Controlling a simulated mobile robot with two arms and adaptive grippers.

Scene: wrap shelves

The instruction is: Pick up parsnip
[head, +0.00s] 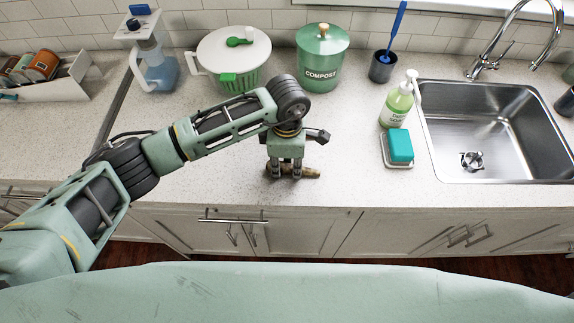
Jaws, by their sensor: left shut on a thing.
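The parsnip (309,173) is a small tan-brown root lying crosswise at the countertop, near its front edge. My left gripper (286,174) points down over it and is shut on it, with the fingers around its middle. The thin part sticks out to the right of the fingers. Part of the parsnip is hidden behind the fingers. I cannot tell whether it touches the counter. My right gripper is not in view.
Behind stand a white-and-green salad spinner (233,55) and a green compost bin (321,60). To the right are a soap bottle (397,105), a teal sponge (400,146) on a tray and the sink (495,130). The counter (350,190) around the gripper is clear.

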